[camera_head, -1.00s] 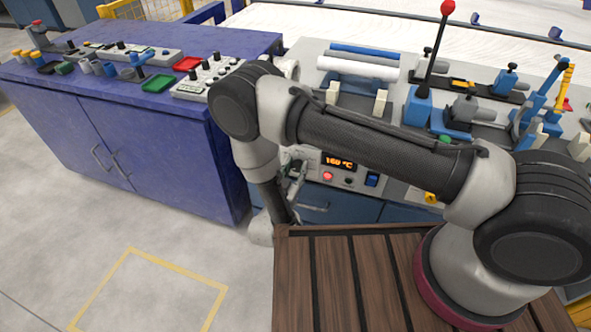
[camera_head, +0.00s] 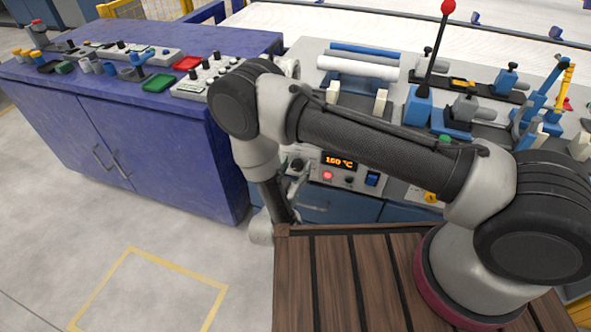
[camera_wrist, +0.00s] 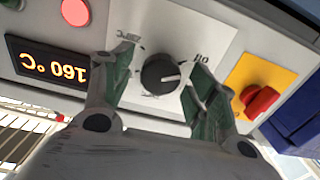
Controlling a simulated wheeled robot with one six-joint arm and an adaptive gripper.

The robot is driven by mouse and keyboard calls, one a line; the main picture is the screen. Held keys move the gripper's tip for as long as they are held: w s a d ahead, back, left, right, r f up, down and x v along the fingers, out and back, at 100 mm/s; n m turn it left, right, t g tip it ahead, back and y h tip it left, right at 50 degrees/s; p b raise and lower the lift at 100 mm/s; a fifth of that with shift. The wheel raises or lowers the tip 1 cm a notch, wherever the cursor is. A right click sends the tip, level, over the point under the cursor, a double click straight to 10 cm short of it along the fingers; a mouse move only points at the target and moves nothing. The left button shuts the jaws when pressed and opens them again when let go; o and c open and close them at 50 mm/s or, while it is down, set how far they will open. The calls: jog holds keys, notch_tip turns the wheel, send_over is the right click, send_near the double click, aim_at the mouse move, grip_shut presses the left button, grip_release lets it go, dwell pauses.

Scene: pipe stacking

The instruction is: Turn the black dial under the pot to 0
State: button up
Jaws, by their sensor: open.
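The black dial (camera_wrist: 163,73) is round with a white pointer line. It sits on a white plate with printed markings, which appear upside down in the wrist view. My gripper (camera_wrist: 160,64) is open, with one green-padded finger on each side of the dial. Gaps show between the fingers and the dial, and neither finger visibly grips it. In the head view the dial (camera_head: 297,164) is a small dark round shape on the front panel, beside my gripper (camera_head: 297,184). I cannot make out a pot in either view.
An orange display (camera_wrist: 55,66) reads 160 °C, with a lit red button (camera_wrist: 75,12) beside it. A red knob (camera_wrist: 260,101) on a yellow plate is close to my right finger. A blue cabinet (camera_head: 120,150) stands left; a wooden slatted top (camera_head: 345,280) is in front.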

notch_tip(320, 180, up, 10)
jog(key=shift+f, duration=0.15)
dwell(0.6)
